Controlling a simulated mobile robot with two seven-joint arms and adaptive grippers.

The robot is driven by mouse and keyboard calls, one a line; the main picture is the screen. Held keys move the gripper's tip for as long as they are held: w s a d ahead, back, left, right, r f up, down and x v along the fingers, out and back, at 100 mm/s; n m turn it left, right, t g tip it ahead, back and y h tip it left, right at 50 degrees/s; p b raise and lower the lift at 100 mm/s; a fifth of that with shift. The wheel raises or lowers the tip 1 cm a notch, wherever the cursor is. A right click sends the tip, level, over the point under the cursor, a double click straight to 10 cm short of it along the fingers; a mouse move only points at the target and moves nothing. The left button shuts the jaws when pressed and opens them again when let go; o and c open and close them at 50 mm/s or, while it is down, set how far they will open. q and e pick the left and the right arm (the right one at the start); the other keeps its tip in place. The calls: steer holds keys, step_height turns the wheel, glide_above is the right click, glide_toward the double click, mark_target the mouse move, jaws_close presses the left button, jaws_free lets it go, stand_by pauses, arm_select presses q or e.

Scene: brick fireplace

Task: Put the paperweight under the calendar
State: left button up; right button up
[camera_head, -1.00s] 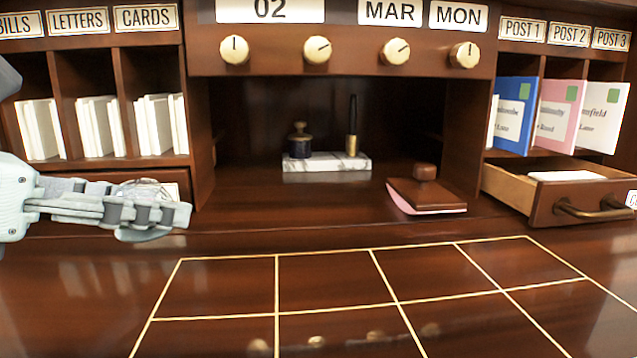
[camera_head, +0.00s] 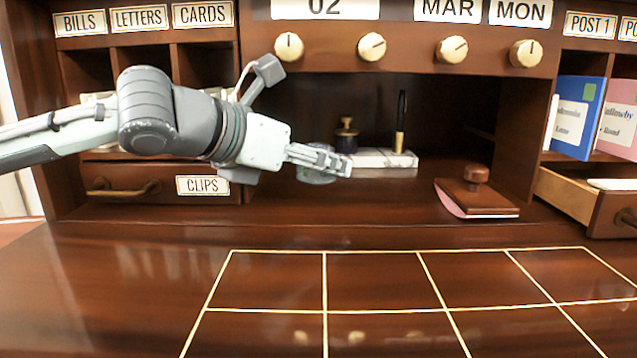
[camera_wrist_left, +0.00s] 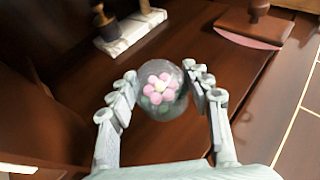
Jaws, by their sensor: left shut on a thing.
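The paperweight (camera_wrist_left: 162,92) is a clear glass dome with a pink flower inside, seen in the left wrist view. My left gripper (camera_wrist_left: 160,90) is shut on it, a finger at each side. In the head view the left gripper (camera_head: 325,165) holds the paperweight (camera_head: 316,175) in front of the open recess, left of the inkwell stand; the gripper partly hides it. The calendar (camera_head: 370,10) is the row of white plates reading 02, MAR and MON, above the recess. My right gripper is not in view.
A marble stand (camera_head: 372,160) with inkwell and pen stands deep in the recess. A wooden blotter (camera_head: 477,190) with pink paper lies at the recess's right front. An open drawer (camera_head: 590,195) juts out at right. The gold-lined desk top (camera_head: 390,280) is clear.

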mark_target(316, 183)
arm_select(q)
steer(key=shift+f, duration=1.7)
steer(key=shift+f, duration=0.1)
steer(key=o, duration=1.6)
steer(key=shift+c, duration=0.2)
steer(key=shift+a, duration=0.1)
steer(key=v, duration=1.1)
steer(key=shift+s+a+r, duration=0.15)
steer(key=shift+s+r, duration=0.05)
steer(key=shift+s, duration=0.15)
